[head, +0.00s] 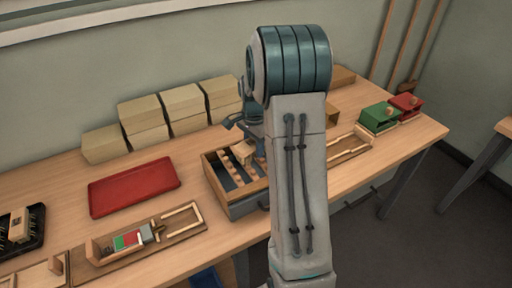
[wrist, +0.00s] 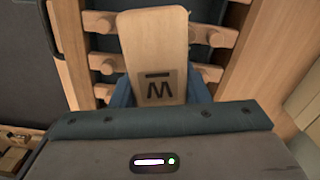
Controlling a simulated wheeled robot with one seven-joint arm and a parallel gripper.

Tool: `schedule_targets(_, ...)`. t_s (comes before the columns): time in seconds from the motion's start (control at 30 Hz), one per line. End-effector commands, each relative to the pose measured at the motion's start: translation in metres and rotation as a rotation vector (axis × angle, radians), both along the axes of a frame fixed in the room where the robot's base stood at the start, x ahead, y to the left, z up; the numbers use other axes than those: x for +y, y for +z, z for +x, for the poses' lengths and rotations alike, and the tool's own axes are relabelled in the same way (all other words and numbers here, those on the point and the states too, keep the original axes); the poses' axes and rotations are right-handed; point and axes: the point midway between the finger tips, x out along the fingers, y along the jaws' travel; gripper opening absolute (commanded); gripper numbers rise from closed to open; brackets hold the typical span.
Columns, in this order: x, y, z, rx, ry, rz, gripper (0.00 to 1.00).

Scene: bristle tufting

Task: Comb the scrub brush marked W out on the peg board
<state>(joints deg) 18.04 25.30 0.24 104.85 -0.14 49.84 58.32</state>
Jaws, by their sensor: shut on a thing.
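The scrub brush (wrist: 154,45) is a pale wooden block with a dark letter and a bar on its face. In the head view the brush (head: 243,152) is over the peg board (head: 210,172), a wooden frame with rows of pegs. Pegs (wrist: 210,36) show on both sides of the brush. Its bristles are hidden, so I cannot tell whether they touch the pegs.
A red tray (head: 134,186) lies to the left. A black bristled tray (head: 36,245) with a wooden block is at far left. A wooden fixture (head: 150,240) with green and red patches is in front. Cardboard boxes (head: 180,99) line the wall. Green (head: 379,117) and red (head: 405,104) boxes stand right.

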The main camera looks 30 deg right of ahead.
Motion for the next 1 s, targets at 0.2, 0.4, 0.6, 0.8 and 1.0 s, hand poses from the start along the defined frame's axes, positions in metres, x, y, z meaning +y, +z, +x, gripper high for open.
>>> schedule_targets(0.2, 0.001, 0.0, 0.014, 0.0, 0.002, 0.0, 0.23)
schedule_targets(0.4, 0.001, -0.001, 0.029, 0.0, 0.0, 0.001, 0.23)
schedule_targets(0.6, 0.002, -0.003, 0.039, 0.0, 0.0, 0.0, 0.23)
schedule_targets(0.8, 0.001, -0.004, 0.033, 0.001, 0.0, 0.001, 0.23)
schedule_targets(1.0, 0.001, -0.003, 0.016, 0.0, -0.001, 0.0, 0.23)
